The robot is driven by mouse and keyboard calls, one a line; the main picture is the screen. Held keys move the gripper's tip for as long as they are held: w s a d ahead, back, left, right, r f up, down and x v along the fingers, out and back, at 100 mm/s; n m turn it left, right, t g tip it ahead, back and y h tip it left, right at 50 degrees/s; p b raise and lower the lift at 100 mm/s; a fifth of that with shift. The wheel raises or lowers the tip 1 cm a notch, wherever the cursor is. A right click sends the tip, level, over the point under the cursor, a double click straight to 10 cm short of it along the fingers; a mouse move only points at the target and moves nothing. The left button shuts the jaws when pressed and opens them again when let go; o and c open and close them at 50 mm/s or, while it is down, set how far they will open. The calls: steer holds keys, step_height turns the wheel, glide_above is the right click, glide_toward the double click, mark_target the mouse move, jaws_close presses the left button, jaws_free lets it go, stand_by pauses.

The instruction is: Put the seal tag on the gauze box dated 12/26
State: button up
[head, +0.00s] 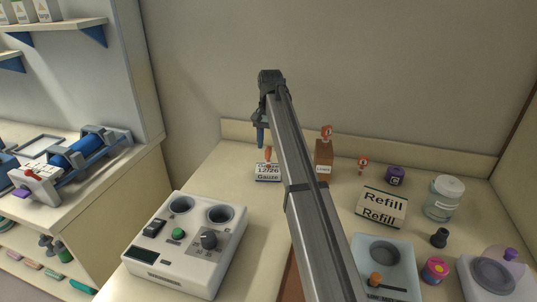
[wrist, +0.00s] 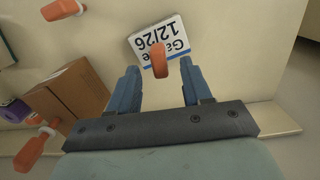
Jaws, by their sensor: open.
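The gauze box (head: 267,174), white with a blue stripe and printed "12/26 Gauze", lies on the counter near the back wall. It also shows upside down in the wrist view (wrist: 150,38). An orange tag-like piece (wrist: 159,60) appears to stand upright on the box, over its label; the same orange piece shows in the head view (head: 268,153). I take it for the seal tag. My gripper (wrist: 160,84) is open, its blue fingers apart either side of the orange piece and clear of it. In the head view my gripper (head: 260,137) is just above the box.
A brown box (head: 324,158) with an orange piece on top stands right of the gauze box. Another orange piece (head: 362,165), a purple jar (head: 395,176), a Refill box (head: 381,207) and a glass jar (head: 444,198) are farther right. A white device (head: 187,243) stands front left.

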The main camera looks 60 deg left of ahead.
steer(key=shift+w+a+r, duration=0.15)
steer(key=shift+r, duration=2.5)
